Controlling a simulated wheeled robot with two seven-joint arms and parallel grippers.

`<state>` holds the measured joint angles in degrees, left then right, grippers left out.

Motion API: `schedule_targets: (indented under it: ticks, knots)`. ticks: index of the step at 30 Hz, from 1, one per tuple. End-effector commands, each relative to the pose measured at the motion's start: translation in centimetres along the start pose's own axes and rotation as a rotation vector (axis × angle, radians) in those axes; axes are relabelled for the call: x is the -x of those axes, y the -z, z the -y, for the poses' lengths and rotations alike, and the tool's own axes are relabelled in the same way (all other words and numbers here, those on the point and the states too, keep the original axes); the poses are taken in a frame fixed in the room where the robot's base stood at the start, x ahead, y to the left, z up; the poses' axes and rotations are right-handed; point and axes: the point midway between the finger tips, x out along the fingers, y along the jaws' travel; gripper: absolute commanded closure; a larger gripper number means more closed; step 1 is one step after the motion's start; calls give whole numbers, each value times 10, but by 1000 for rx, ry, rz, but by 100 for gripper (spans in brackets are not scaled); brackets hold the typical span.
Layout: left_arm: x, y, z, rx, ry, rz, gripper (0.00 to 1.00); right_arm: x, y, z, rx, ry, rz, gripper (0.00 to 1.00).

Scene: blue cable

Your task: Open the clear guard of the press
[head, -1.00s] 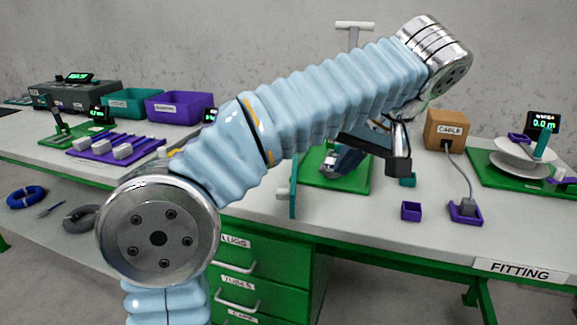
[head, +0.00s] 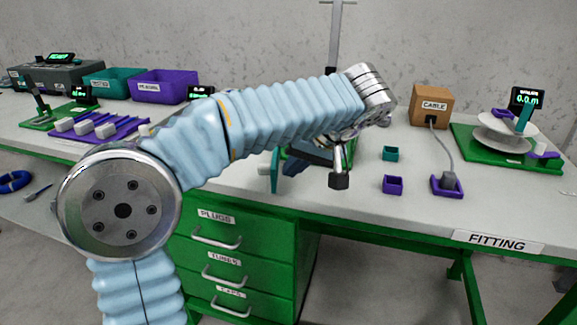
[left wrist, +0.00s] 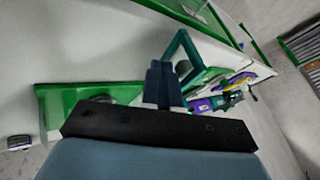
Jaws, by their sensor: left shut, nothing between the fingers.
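My left arm crosses the head view and hides most of what seems to be the press, a grey post with a T-shaped top (head: 335,45). I cannot make out the clear guard itself. A teal upright panel (head: 275,170) with a pale knob stands at the bench's front edge. My right gripper is out of view.
Teal (head: 113,83) and purple bins (head: 165,86) stand back left. Drawers (head: 235,260) sit under the bench.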

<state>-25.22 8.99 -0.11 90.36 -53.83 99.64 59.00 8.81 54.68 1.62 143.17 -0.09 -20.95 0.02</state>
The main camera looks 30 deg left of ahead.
Motion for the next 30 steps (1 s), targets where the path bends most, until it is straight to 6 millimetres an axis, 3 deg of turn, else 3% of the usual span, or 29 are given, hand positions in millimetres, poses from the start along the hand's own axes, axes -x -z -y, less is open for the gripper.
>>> schedule_targets:
  ticks: [16,24,30]
  knots:
    - [-7,-1,11,-8,-6,-4,100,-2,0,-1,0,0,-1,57]
    - [-26,-4,45,-193,-107,-105,100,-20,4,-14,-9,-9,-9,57]
    - [-32,0,59,-209,-111,-111,100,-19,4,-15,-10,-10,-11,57]
